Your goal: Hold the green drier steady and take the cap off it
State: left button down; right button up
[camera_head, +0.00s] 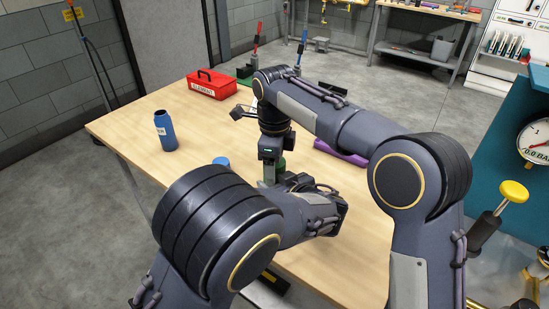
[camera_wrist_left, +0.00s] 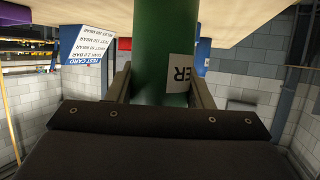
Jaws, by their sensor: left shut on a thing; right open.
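The green drier (camera_head: 281,164) stands at the near part of the wooden table, mostly hidden behind my arms. In the left wrist view the green drier (camera_wrist_left: 150,50) is a green cylinder with a white label ending in "ER". My left gripper (camera_wrist_left: 160,88) is shut on it, one finger on each side. My right gripper (camera_head: 270,172) points down at the drier's upper end and is open; its fingertips are hard to make out. The drier's cap is not clearly visible, and I cannot tell whether the right fingers touch it.
On the table (camera_head: 130,125) are a blue bottle (camera_head: 165,131), a small blue round thing (camera_head: 220,162), a red box (camera_head: 212,84) and a purple thing (camera_head: 340,152). A test card (camera_wrist_left: 88,45) shows in the wrist view. A teal panel with a gauge (camera_head: 535,140) stands at right.

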jog(key=shift+c, duration=0.2)
jog(key=c, duration=1)
jog(key=o, duration=1.1)
notch_tip(320, 180, up, 8)
jog(key=shift+f, duration=0.1)
jog(key=shift+c, duration=0.3)
jog(key=shift+f, duration=3.95)
jog(key=shift+c, duration=0.2)
